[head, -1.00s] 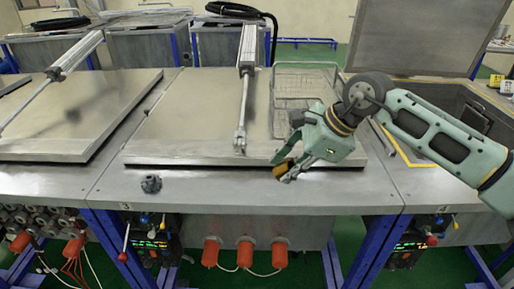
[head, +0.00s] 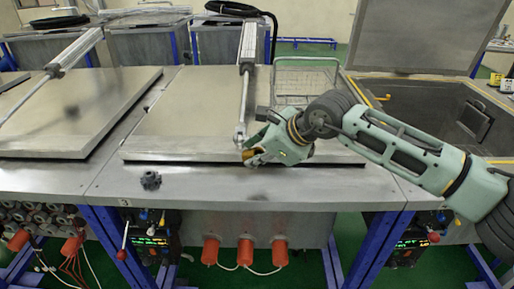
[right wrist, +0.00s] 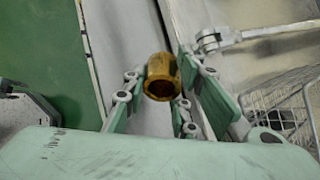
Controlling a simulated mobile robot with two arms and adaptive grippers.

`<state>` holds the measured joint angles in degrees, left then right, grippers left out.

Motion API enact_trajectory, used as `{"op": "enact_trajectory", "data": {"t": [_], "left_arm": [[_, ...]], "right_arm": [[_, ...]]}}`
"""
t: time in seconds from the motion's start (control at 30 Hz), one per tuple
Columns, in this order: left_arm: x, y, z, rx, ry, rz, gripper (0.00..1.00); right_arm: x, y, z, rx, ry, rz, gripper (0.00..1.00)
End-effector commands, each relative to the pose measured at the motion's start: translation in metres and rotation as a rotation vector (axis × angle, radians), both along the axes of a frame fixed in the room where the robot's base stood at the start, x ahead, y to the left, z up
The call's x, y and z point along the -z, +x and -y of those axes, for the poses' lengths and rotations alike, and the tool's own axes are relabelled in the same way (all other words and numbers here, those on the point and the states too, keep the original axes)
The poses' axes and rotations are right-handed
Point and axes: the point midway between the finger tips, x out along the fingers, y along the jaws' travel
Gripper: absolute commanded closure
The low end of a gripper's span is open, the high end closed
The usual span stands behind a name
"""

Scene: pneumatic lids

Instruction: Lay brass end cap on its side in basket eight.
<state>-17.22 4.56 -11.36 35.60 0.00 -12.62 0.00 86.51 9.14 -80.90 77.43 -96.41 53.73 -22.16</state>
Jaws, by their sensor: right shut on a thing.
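My right gripper (head: 250,158) is shut on the brass end cap, a short golden hollow cylinder (right wrist: 160,78). It holds the cap above the front edge of the middle tank lid, near the lower end of the lid's cylinder rod. In the right wrist view the cap sits between the fingertips with its dark open end showing. A wire basket (head: 304,82) stands on the right part of the lid, behind my right gripper; it also shows in the right wrist view (right wrist: 256,98). No number is readable on it. My left gripper is not in view.
A dark knobbly fitting (head: 150,180) lies on the front ledge, left of my right gripper. A pneumatic cylinder (head: 246,62) slopes down to the middle lid (head: 190,110). An open tank (head: 430,105) with a raised lid is at right. The ledge beside the fitting is mostly bare.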

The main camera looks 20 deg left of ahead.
Motion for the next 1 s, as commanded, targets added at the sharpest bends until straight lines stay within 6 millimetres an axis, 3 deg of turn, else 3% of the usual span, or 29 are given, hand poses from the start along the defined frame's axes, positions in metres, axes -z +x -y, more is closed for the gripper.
{"op": "enact_trajectory", "data": {"t": [0.17, 0.5, 1.0], "left_arm": [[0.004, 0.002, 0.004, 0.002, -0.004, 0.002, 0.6], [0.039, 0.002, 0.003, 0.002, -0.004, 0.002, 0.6], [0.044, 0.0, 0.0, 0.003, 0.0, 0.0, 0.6]], "right_arm": [[0.019, 0.0, 0.0, 0.0, 0.001, 0.0, 1.0], [0.051, 0.0, 0.0, -0.001, 0.002, 0.002, 1.0], [0.054, 0.0, 0.0, -0.001, 0.002, 0.002, 1.0]]}}
